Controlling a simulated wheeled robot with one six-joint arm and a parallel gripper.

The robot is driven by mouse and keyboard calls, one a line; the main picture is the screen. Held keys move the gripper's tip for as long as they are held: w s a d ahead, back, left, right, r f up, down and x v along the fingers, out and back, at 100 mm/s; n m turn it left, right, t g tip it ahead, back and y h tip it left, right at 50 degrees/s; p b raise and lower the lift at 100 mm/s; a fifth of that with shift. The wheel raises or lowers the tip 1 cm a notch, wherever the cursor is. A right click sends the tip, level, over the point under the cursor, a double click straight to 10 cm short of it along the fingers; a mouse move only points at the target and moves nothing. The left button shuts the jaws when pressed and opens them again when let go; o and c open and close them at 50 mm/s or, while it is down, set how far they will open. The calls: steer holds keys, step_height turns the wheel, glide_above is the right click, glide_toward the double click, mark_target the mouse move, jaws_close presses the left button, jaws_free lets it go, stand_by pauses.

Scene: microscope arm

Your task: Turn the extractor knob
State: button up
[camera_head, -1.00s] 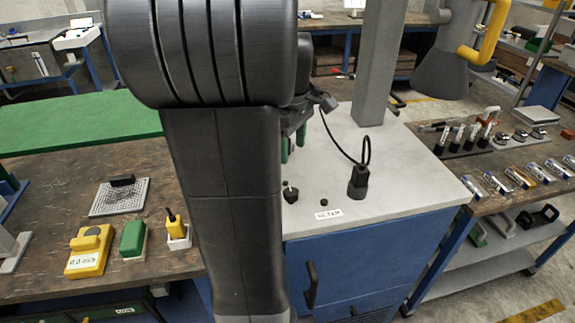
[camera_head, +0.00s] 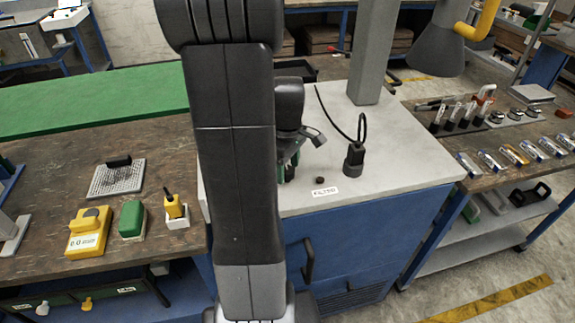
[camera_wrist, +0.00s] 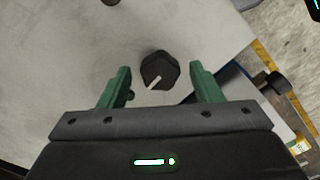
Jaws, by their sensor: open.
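The extractor knob (camera_wrist: 157,70) is a black faceted knob with a white pointer line, on a pale grey top. In the wrist view it lies between the tips of my open gripper (camera_wrist: 160,73), with a gap on each side. The green fingers do not appear to touch it, and its height below the tips is hard to judge. The white line points down and left. In the head view my gripper (camera_head: 287,170) is low over the cabinet's grey top (camera_head: 400,150), partly behind my arm. The knob is hidden there.
A small black button (camera_head: 320,180) and a FILTER label (camera_head: 325,192) sit right of my gripper. A black socket with a looped cable (camera_head: 354,158) stands farther right, before a grey post (camera_head: 372,60). The blue cabinet has a dark handle (camera_head: 308,260).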

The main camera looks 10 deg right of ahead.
steer(key=shift+c, duration=0.2)
steer(key=c, duration=1)
steer(key=shift+o, duration=0.2)
steer(key=shift+m, duration=0.3)
steer(key=m, duration=0.3)
steer(key=shift+m, duration=0.3)
steer(key=m, duration=0.4)
steer(key=shift+m+b, duration=0.3)
steer(key=m, duration=0.4)
steer(key=shift+m, duration=2.5)
